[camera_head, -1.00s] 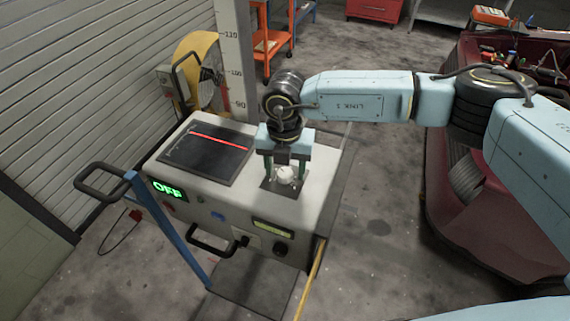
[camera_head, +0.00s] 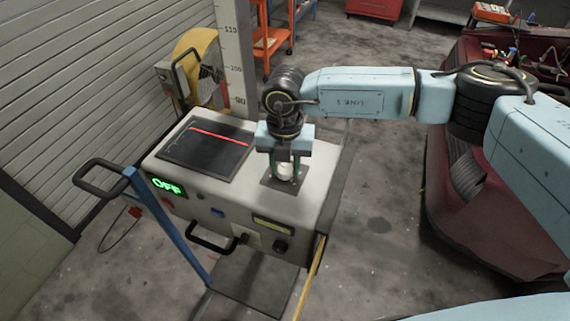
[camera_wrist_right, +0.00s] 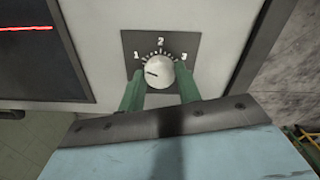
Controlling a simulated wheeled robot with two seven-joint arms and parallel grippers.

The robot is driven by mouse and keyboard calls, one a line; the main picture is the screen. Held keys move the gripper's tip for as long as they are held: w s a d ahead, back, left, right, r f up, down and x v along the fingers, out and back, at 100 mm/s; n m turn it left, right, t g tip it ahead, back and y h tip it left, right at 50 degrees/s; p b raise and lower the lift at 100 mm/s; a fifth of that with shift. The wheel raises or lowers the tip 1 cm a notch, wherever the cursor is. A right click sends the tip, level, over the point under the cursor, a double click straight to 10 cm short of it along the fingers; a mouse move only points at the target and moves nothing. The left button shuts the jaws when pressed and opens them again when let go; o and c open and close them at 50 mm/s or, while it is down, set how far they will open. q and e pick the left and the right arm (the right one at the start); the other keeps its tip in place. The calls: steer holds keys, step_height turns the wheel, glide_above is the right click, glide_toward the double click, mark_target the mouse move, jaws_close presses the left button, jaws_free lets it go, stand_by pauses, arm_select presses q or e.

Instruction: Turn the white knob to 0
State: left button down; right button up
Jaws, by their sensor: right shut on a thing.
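The white knob (camera_wrist_right: 159,72) sits on a dark square plate on top of the grey machine. The plate's dial shows 1 at left, 2 at top and 3 at right; no 0 can be seen. The knob's dark mark points left and slightly down, below the 1. My right gripper (camera_head: 285,171) comes down from above and is shut on the knob, with one green finger on each side. In the right wrist view these fingers touch or nearly touch the knob's sides and cover the dial's lower part. My left gripper is not in view.
The machine's top (camera_head: 310,187) also bears a black panel (camera_head: 206,142) with a red line. A green OFF display (camera_head: 167,187) and a front knob (camera_head: 281,246) are on its front. A blue handle post (camera_head: 165,225) stands before it. A red car (camera_head: 480,220) is at right.

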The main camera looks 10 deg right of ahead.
mark_target(285, 168)
steer(key=n+b, duration=0.7)
steer(key=b, duration=0.1)
steer(key=shift+f, duration=0.15)
steer(key=shift+n+b, duration=1.55)
steer(key=shift+n, duration=0.25)
steer(key=shift+r, duration=0.2)
steer(key=o, duration=1)
steer(key=shift+c, duration=0.2)
step_height(285, 168, up, 13)
steer(key=b, duration=0.1)
steer(key=shift+r, duration=0.2)
